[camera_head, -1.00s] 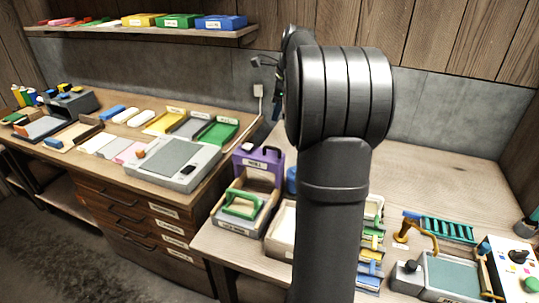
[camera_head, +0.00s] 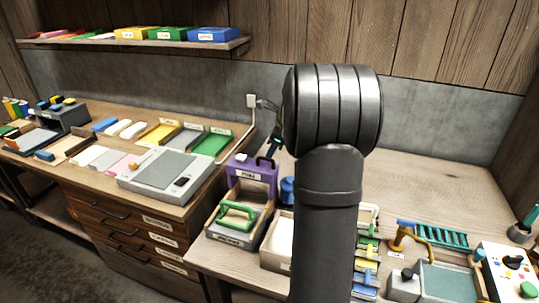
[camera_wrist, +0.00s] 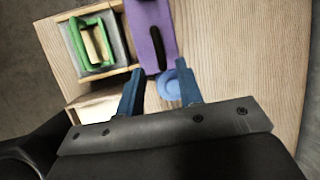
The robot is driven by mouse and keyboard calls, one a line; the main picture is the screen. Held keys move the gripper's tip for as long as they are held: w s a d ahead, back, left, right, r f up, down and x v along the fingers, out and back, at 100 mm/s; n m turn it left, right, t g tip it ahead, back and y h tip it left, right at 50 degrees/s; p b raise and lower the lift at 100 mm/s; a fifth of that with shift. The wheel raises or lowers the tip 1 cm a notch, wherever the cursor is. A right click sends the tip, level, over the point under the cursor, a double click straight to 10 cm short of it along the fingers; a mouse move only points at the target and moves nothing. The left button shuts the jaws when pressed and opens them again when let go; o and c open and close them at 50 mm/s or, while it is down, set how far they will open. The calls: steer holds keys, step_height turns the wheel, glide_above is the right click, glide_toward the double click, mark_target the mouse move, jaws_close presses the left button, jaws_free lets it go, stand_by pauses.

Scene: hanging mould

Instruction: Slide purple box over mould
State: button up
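The purple box (camera_head: 252,174) stands upright at the back of an open wooden box (camera_head: 212,225), with a label on its front and a dark handle or slot on top. It also shows in the wrist view (camera_wrist: 150,35), with a dark slot. A grey block with a green handle (camera_head: 238,213) sits in the wooden box; I cannot tell whether it is the mould. My gripper (camera_wrist: 159,68) is open and empty, its two blue fingers apart just beside the purple box's slotted end.
A round blue thing (camera_wrist: 171,84) lies between and beyond my fingers. A pale open tray (camera_head: 276,255) stands right of the wooden box. Tools and a grey device (camera_head: 440,282) are at the right. The bench behind is clear (camera_head: 430,185).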

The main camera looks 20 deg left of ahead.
mark_target(269, 160)
steer(key=shift+x, duration=2.05)
jaws_close()
